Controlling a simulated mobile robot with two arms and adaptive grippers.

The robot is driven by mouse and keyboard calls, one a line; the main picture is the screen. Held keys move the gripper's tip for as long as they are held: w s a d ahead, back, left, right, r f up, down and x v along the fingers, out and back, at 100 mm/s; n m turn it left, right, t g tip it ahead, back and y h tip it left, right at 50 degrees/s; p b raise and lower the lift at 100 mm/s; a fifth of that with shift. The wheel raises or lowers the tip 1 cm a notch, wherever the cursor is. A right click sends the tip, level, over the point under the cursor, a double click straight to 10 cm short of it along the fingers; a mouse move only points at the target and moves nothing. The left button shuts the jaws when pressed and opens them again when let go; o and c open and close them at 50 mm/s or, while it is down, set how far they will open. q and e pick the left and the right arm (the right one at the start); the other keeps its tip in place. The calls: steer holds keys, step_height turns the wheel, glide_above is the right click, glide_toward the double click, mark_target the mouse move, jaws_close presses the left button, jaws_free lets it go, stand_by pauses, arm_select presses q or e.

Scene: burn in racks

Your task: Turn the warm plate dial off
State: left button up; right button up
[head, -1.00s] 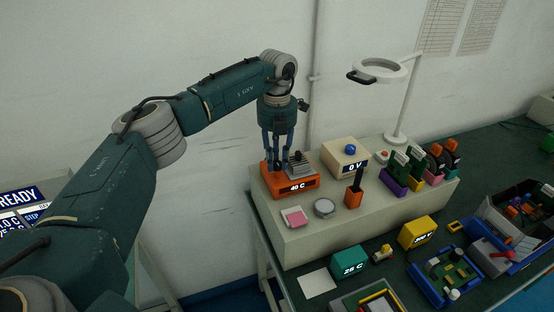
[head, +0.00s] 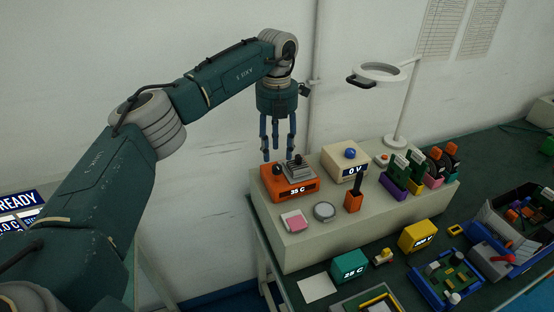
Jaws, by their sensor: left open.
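The warm plate (head: 284,184) is an orange box at the left end of the raised beige shelf, and its display reads 35 C. Its dark dial (head: 278,169) shows on top at the left, beside a grey ribbed block (head: 299,169). My left gripper (head: 277,157) points down with its fingers spread, open and empty. It is above and just behind the dial, apart from it as far as I can tell. My right gripper is not in view.
On the shelf (head: 300,245) stand a beige 0 V box (head: 346,160), an orange holder (head: 353,198), a round grey disc (head: 324,211) and a pink pad (head: 294,220). A magnifier lamp (head: 400,100) rises behind. A teal 25 C box (head: 349,265) stands lower in front.

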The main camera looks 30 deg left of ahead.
mark_target(277, 166)
arm_select(q)
step_height(277, 166, up, 7)
stand_by(0.3)
steer(key=shift+s+f, duration=0.1)
steer(key=shift+f, duration=0.1)
